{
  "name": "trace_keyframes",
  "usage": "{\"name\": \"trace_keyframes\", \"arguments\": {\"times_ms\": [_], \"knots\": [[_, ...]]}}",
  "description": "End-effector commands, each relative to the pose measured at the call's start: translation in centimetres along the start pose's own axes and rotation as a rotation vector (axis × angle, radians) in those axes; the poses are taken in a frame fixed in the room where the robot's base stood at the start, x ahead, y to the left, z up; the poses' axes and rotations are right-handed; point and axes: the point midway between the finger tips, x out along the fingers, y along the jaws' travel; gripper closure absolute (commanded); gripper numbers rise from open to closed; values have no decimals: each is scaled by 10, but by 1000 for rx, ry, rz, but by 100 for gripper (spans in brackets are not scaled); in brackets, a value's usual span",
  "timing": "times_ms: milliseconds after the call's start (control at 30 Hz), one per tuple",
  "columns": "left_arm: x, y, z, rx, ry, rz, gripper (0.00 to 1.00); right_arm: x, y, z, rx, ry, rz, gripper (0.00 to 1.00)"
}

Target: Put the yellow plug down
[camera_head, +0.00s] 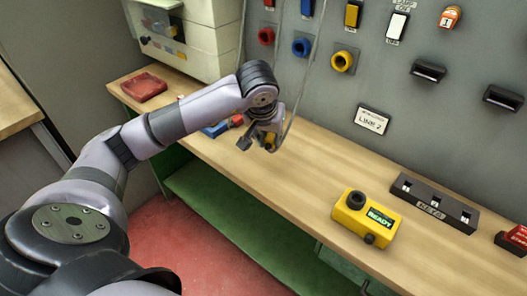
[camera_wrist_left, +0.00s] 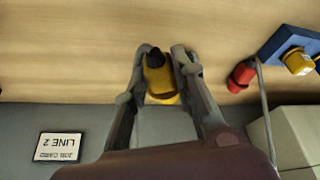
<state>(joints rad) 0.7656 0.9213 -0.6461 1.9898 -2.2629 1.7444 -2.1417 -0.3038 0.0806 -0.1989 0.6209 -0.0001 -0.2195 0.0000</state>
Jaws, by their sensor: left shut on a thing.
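The yellow plug (camera_wrist_left: 158,82) with a dark tip is between the fingers of my left gripper (camera_wrist_left: 161,55) in the left wrist view. The gripper is shut on it. In the head view my left gripper (camera_head: 258,138) is over the back of the wooden bench, close to the grey panel. Only a small yellow part of the plug (camera_head: 270,143) shows there, and the fingers hide most of it. I cannot tell whether the plug touches the bench. My right gripper is not in view.
The grey panel holds a yellow socket (camera_head: 343,62), a blue one (camera_head: 301,47) and a job card (camera_head: 372,120). Thin cables hang near my gripper. A red plug (camera_wrist_left: 242,76) and blue block (camera_wrist_left: 280,40) lie nearby. A yellow tester (camera_head: 366,218) stands right; bench between is clear.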

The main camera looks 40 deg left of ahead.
Motion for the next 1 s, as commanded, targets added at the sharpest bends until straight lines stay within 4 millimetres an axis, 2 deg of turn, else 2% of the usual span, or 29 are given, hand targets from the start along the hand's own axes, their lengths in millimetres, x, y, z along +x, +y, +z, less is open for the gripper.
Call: {"name": "trace_keyframes", "arguments": {"times_ms": [167, 433, 867, 900, 1000], "knots": [[17, 0, 7, -1, -1, 0, 100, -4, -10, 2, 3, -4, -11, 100], [50, 0, 21, -1, -1, 1, 100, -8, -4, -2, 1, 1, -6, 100], [59, -1, 24, 0, 2, 0, 100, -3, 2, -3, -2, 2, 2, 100], [59, -1, 24, 0, 2, 0, 75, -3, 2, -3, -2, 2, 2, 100], [58, -1, 24, 0, 1, 0, 68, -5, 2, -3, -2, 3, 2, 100]]}}
